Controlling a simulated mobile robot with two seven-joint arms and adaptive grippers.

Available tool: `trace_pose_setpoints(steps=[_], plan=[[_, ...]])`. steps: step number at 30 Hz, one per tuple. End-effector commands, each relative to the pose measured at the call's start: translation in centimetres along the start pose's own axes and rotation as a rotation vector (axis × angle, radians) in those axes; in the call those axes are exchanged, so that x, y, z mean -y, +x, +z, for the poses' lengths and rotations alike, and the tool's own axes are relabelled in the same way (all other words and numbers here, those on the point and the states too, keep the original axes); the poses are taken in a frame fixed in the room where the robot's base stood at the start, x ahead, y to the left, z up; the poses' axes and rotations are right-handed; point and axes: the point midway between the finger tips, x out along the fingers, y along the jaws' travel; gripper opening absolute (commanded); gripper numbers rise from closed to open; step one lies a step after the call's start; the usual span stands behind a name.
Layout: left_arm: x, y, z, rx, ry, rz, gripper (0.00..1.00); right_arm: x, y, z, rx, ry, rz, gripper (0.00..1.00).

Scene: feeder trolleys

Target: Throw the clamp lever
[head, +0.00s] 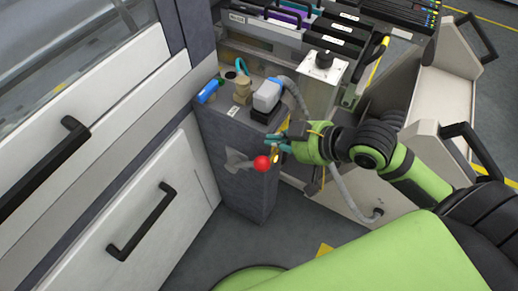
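My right gripper (275,146) comes in from the right on a green and black arm. Its teal fingertips are just above and right of the red knob, and look apart from each other and from the knob. A small brass-coloured part shows by the fingertips; I cannot tell what it belongs to. My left gripper is not in view.
The dark grey post (238,190) carries a blue-and-white device (267,95), a blue item (208,91) and a tan knob (242,88). A feeder trolley (445,100) with a grey hose (345,195) stands right. White drawers (145,205) with black handles stand left.

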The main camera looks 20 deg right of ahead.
Motion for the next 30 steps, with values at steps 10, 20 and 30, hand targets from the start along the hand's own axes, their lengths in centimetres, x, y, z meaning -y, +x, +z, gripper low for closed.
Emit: trace_pose_setpoints(steps=[10,20,30], plan=[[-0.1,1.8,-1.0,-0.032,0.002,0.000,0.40,-0.1,4.0,0.0,-0.003,0.006,0.000,0.00],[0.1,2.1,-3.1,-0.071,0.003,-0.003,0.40,0.0,10.1,0.0,-0.001,0.002,0.000,0.00],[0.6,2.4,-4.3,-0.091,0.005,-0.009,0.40,0.0,8.8,3.4,0.001,0.002,0.000,0.00]])
